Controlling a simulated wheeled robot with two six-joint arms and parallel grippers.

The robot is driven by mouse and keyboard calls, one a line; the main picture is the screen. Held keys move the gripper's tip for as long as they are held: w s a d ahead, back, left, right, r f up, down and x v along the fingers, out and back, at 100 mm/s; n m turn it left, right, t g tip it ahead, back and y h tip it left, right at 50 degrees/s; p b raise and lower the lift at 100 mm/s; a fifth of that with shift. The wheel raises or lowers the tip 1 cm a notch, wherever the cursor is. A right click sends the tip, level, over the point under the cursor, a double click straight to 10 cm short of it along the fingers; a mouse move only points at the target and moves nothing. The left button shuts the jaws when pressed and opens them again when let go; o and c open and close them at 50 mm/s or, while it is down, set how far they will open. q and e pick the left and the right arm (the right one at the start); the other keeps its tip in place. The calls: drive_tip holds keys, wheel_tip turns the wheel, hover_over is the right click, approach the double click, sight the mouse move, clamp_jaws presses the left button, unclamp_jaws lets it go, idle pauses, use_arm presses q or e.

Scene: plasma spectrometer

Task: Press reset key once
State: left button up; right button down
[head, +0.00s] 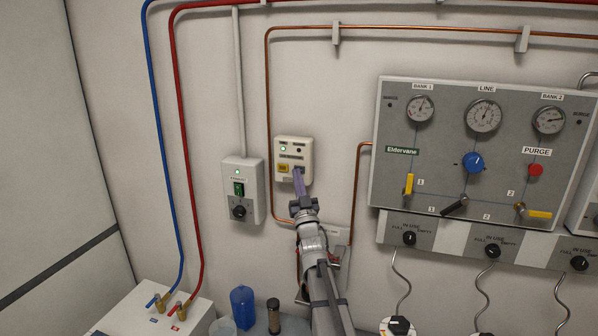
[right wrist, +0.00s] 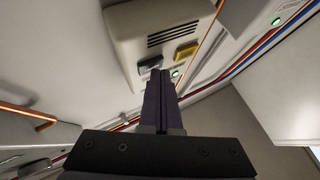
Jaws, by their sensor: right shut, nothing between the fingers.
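A small cream wall box (head: 293,148) has a green light, a yellow key (head: 283,168) and a dark key to its right. I cannot read which key is labelled reset. My right gripper (head: 298,176) is shut and empty, its purple fingers pointing up at the dark key and partly covering it. In the right wrist view, the closed fingertips (right wrist: 160,75) are by the dark key (right wrist: 150,64), and the yellow key (right wrist: 186,50) is beside it. I cannot tell whether the tips touch the dark key. My left gripper is not in view.
A switch box (head: 242,190) with a green switch and black knob is mounted to the left. A copper pipe (head: 268,110) runs beside the cream box. A grey gauge panel (head: 440,150) with valves is on the right. Blue and dark bottles stand below.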

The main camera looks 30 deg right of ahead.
drive_tip(key=shift+s+a, duration=0.4)
drive_tip(key=shift+a, duration=0.05)
drive_tip(key=s+a, duration=0.3)
drive_tip(key=shift+s+a, duration=0.1)
drive_tip(key=shift+a, duration=0.3)
idle(0.9)
